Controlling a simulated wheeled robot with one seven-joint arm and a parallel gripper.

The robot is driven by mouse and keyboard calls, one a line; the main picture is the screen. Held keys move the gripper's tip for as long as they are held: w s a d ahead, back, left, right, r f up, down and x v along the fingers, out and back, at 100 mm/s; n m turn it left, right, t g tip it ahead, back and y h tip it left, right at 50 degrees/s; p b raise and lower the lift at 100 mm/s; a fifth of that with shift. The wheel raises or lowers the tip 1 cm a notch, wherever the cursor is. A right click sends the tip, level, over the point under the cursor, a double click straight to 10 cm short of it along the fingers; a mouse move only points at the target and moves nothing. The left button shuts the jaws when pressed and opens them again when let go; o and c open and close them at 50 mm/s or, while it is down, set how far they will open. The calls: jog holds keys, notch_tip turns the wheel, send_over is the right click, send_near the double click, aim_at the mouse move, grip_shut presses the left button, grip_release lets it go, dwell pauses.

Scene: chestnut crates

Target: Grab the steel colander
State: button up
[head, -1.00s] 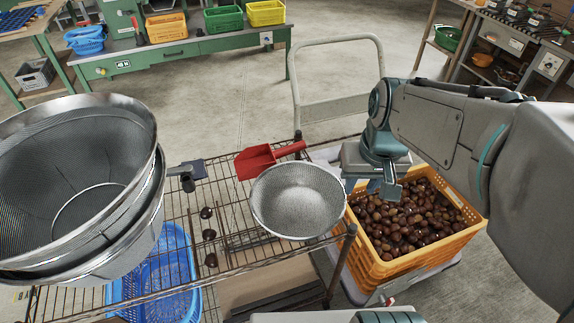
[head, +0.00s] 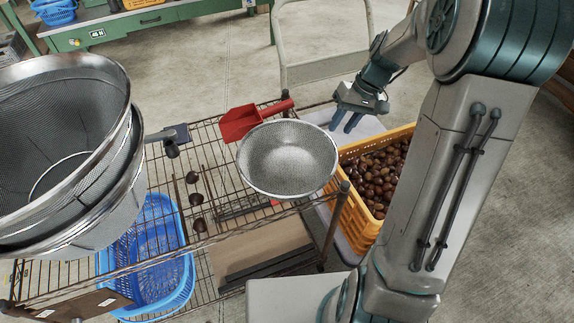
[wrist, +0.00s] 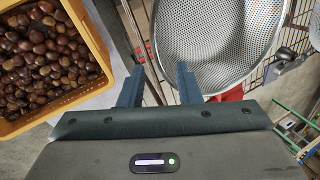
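The steel colander (head: 288,158), a round perforated bowl with a bright rim, sits at the right end of the wire rack shelf (head: 235,206). It also shows at the top of the wrist view (wrist: 222,40), partly cut off by the frame. My gripper (head: 345,124) is just beyond the colander's far right side, apart from it, with fingers pointing down. In the wrist view the two fingers (wrist: 158,84) are spread with nothing between them; the right one overlaps the colander's rim in the picture.
A red scoop (head: 240,121) lies right behind the colander. Large stacked mesh strainers (head: 120,185) stand at the left. An orange crate of chestnuts (head: 362,220) stands right of the rack. A blue basket (head: 150,265) is below. Several loose chestnuts lie on the shelf.

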aim_at(328, 145)
jog(key=x, duration=0.9)
jog(key=shift+f, duration=0.2)
jog(key=shift+c, duration=0.3)
grip_shut()
